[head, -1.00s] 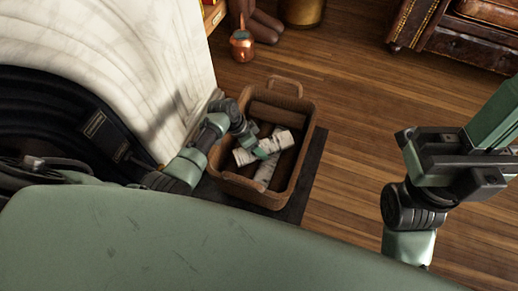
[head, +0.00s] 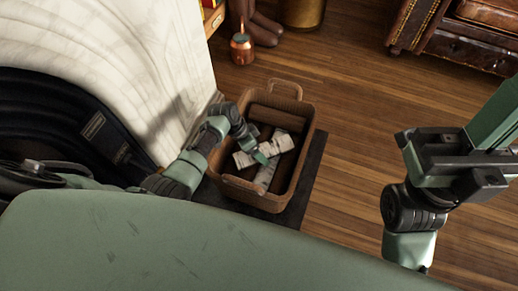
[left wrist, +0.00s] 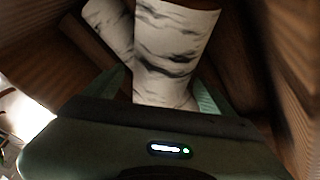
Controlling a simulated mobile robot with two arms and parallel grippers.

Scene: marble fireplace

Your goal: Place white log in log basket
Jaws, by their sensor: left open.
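The log basket (head: 232,186), brown and woven with a handle, stands on a dark slab beside the marble. White logs with dark bark marks lie in it. One white log (head: 283,143) lies across another white log (head: 264,178). My left gripper (head: 260,157) reaches down into the basket at the upper log. In the left wrist view, my open left gripper (left wrist: 160,95) has a finger on each side of a white log (left wrist: 175,45). Another white log (left wrist: 110,27) lies behind it to the left. My right gripper (head: 425,150) is empty, high at the right, away from the basket.
A brown log (head: 274,117) lies along the basket's far side. The marble fireplace (head: 160,60) rises close to the left of my left arm. A copper vessel (head: 242,50) stands behind the basket. A leather seat (head: 465,45) is at the back right. The wooden floor between is clear.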

